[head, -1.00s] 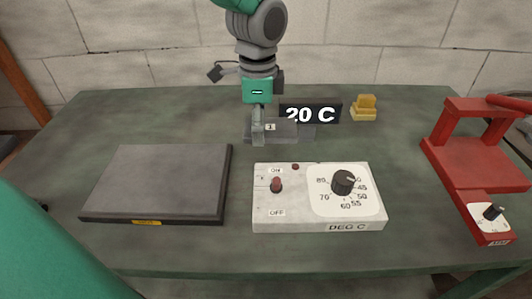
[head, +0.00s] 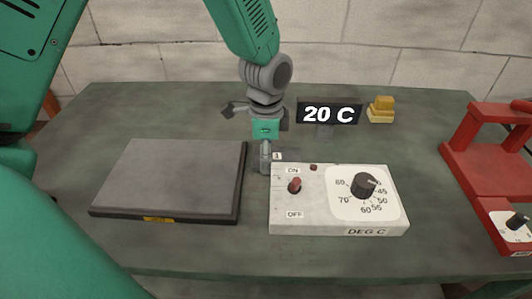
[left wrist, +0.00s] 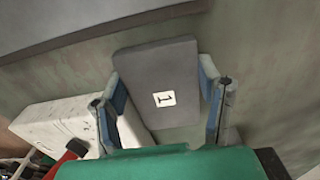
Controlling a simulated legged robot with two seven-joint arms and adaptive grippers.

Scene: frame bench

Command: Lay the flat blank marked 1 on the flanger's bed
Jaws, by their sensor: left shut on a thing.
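The flat grey blank marked 1 (left wrist: 155,65) is between the blue-padded fingers of my left gripper (head: 265,160), which is shut on it. In the head view the blank's "1" label (head: 277,156) shows just behind the back left corner of the control box, and much of the blank is hidden. The gripper points down, between the dark flat plate and the box. A red machine (head: 487,160) with a handle and a dial stands at the right edge, partly cut off. It may be the flanger; its label is unreadable. My right gripper is not in view.
The white control box (head: 340,222) has a red switch and a dial marked DEG C. The dark flat plate (head: 170,180) lies left of it. A display (head: 330,114) reading 20 C and yellow blocks (head: 381,110) stand behind. Bench between box and red machine is clear.

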